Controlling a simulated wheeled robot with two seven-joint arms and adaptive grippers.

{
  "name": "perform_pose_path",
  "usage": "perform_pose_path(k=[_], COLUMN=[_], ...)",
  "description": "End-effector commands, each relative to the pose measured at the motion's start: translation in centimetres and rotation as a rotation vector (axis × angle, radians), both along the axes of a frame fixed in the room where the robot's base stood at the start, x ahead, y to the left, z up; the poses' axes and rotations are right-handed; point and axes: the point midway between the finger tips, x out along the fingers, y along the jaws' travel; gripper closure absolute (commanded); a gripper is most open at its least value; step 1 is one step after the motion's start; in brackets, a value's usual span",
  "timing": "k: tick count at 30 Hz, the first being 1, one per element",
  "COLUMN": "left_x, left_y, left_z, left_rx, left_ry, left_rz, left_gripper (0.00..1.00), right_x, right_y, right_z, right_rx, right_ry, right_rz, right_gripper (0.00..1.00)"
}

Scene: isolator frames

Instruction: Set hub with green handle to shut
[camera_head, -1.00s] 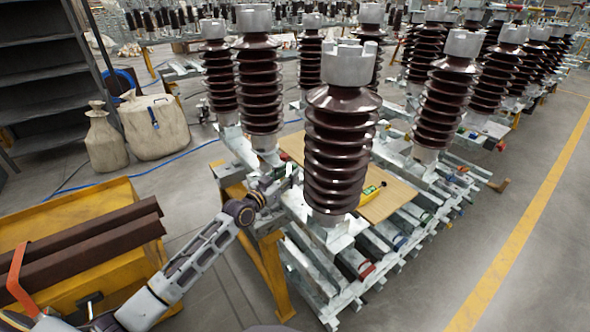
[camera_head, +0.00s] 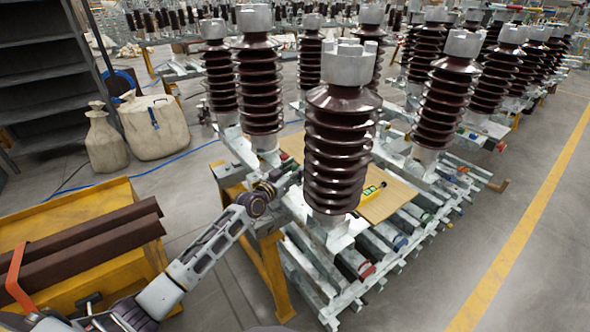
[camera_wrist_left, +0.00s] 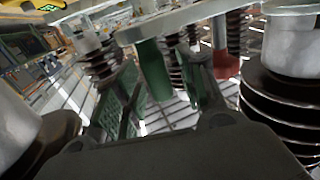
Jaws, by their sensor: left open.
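The green handle (camera_wrist_left: 153,70) shows in the left wrist view as a dark green upright piece below a pale metal plate (camera_wrist_left: 175,22). My left gripper (camera_wrist_left: 163,95) is open, with one finger to the left and one to the right of the green handle in the picture. I cannot tell whether either finger touches it. In the head view my left gripper (camera_head: 288,182) reaches in beside the front brown insulator (camera_head: 335,150), which hides its tips. The green handle cannot be made out in the head view. My right gripper is not in view.
A red part (camera_wrist_left: 226,66) hangs right of the green handle. Ribbed insulators stand close on both sides. A yellow cart (camera_head: 75,205) with brown beams is at left. A wooden board (camera_head: 388,203) with a yellow level lies behind the front insulator. The floor at right is clear.

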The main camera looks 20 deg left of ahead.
Motion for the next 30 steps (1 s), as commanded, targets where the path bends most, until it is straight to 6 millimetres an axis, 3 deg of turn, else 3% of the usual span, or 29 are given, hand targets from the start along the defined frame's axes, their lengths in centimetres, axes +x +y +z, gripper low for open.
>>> perform_pose_path(k=[2,11,30], left_x=[0.0,-0.01,-0.31], left_y=[-0.01,-0.01,0.42], left_z=[0.01,0.02,0.02], left_rx=[0.0,0.0,0.0], left_ry=[0.0,0.0,-0.001], left_rz=[0.0,0.0,-0.004], left_gripper=[0.62,1.0,1.0], right_x=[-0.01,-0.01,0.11], right_y=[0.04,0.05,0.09], right_z=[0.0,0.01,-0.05], right_rx=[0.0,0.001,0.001], right_ry=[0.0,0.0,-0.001], right_rz=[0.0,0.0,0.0], right_gripper=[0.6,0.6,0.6])
